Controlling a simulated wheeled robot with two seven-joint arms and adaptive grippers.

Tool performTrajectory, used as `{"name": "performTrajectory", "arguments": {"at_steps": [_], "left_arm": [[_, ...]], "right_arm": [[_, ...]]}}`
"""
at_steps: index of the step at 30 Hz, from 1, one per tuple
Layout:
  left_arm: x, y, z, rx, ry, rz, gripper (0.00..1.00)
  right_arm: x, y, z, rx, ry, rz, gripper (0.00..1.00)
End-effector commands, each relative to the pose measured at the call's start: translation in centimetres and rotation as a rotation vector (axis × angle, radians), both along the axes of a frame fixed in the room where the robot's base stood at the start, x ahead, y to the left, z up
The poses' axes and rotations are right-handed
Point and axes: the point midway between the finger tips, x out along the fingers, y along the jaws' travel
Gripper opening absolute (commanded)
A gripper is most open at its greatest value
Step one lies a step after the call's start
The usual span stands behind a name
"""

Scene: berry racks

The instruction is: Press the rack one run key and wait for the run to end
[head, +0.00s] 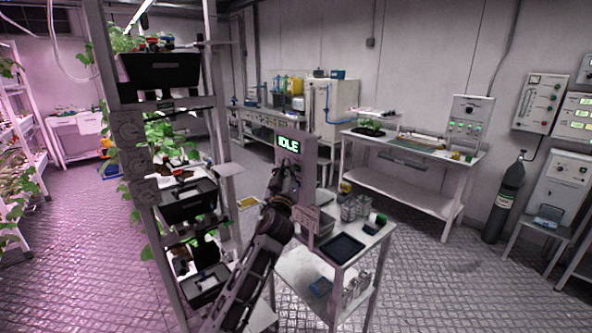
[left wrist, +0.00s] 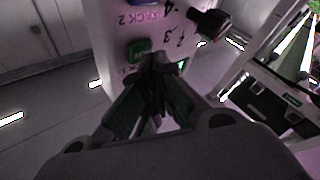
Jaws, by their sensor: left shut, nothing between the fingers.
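The control panel (head: 311,160) is an upright grey box on the small cart, with a lit green display (head: 289,145) reading IDLE. In the left wrist view its face (left wrist: 110,25) carries the label RACK 2, the numbers 4 and 3, and a dark knob (left wrist: 210,24). A green key (left wrist: 138,47) sits on the panel just beyond my left fingertips, with a part-hidden label below it. My left gripper (head: 287,178) is shut and empty, close in front of the panel; it also shows in the left wrist view (left wrist: 158,66). I cannot tell whether it touches the key.
A tall rack (head: 138,105) with black trays (head: 190,203) and plants stands close left of my arm. The cart (head: 368,250) holds a dark tray (head: 343,246) and jars. A bench (head: 415,185) and gas cylinder (head: 505,200) stand right. Floor is free between cart and bench.

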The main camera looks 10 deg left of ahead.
Motion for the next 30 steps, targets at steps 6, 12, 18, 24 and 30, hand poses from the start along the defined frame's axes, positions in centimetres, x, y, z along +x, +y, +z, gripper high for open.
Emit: {"name": "performTrajectory", "arguments": {"at_steps": [6, 12, 18, 24, 30], "left_arm": [[0.14, -0.09, -0.02, -0.001, 0.0, 0.0, 0.0], [0.25, -0.19, -0.03, -0.001, 0.0, 0.0, 0.0], [0.36, -0.27, -0.04, 0.0, 0.0, 0.0, 0.0], [0.47, -0.37, -0.04, 0.0, 0.0, 0.0, 0.0], [0.59, -0.46, -0.05, 0.0, 0.0, 0.0, 0.0]], "right_arm": [[0.01, 0.0, -0.18, 0.0, 0.0, 0.0, 0.89], [0.01, 0.0, -0.31, 0.0, 0.0, 0.0, 0.89], [0.01, 0.0, -0.43, 0.0, 0.0, 0.0, 0.89], [0.01, 0.0, -0.56, 0.0, 0.0, 0.0, 0.89], [0.01, 0.0, -0.69, 0.0, 0.0, 0.0, 0.89]]}}
